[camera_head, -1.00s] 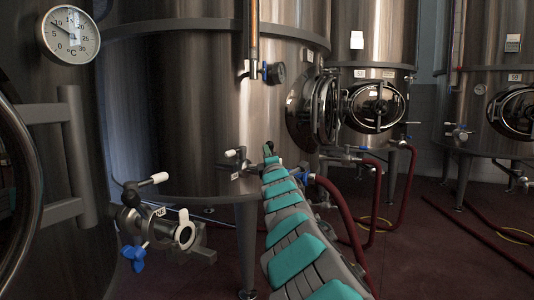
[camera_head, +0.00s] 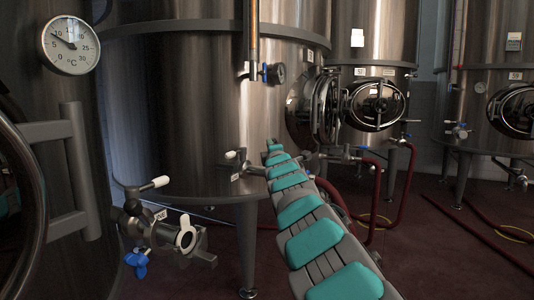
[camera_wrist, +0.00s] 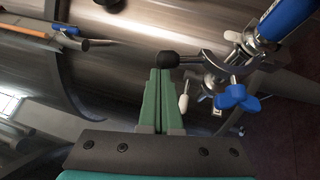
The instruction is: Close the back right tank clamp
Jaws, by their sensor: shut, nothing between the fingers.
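In the wrist view, my gripper (camera_wrist: 160,75) has its two green fingers pressed together with nothing between them. Their tips are beside a black rounded knob (camera_wrist: 168,58) on a metal fitting. The tank clamp (camera_wrist: 217,72) is to the right of the fingers, with a blue wing nut (camera_wrist: 236,97) below it and a blue cuff (camera_wrist: 284,18) above it. I cannot tell whether the clamp is closed, or whether the fingers touch the knob. In the head view, my arm reaches to the back tank valve (camera_head: 236,156) and hides the clamp and gripper.
A front valve (camera_head: 155,225) with a white handle and blue wing nut sticks out at lower left. The large steel tank (camera_head: 190,110) stands behind it. Red hoses (camera_head: 398,195) hang and lie right of my arm. A thermometer (camera_head: 70,43) is at upper left.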

